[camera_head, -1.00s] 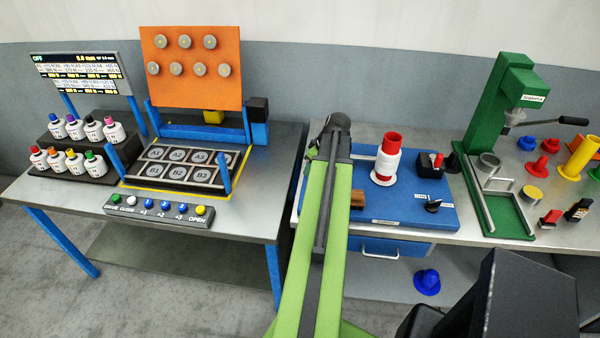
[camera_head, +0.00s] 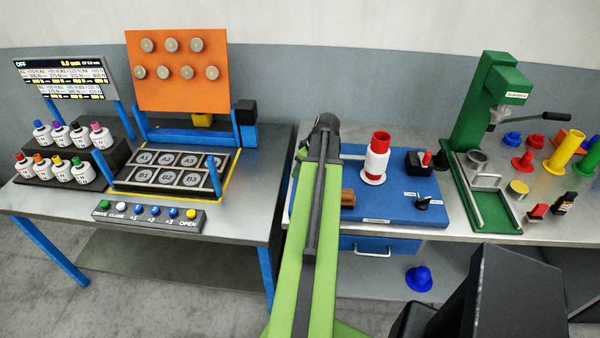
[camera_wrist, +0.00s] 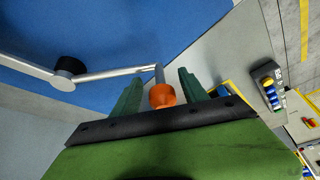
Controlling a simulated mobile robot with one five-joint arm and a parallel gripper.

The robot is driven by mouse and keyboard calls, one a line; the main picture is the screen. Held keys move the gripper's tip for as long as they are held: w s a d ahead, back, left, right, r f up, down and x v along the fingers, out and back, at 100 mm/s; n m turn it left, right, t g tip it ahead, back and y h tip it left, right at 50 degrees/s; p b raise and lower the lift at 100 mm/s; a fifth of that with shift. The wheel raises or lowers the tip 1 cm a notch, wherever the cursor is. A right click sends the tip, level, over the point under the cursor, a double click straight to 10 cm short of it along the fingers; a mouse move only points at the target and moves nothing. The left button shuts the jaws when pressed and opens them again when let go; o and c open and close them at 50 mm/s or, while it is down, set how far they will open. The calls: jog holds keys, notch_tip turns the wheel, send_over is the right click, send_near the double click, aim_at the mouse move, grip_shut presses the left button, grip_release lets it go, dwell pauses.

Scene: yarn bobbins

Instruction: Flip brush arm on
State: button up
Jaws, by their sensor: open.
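My gripper (camera_wrist: 160,76) is open, with one green finger on each side of the orange tip. I cannot tell whether either finger touches it. In the head view, my arm hides the gripper and most of the silver arm.
A red and white bobbin (camera_head: 376,160), a red-and-black switch box (camera_head: 420,162) and a black knob (camera_head: 423,202) stand on the blue board. A green press (camera_head: 480,110) is to the right. A bench with a bottle rack (camera_head: 75,160) and orange panel (camera_head: 178,75) is left.

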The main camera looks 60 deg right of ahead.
jog(key=p+v, duration=1.6)
jog(key=v, duration=0.1)
jog(key=shift+r, duration=0.2)
jog(key=shift+s, duration=0.1)
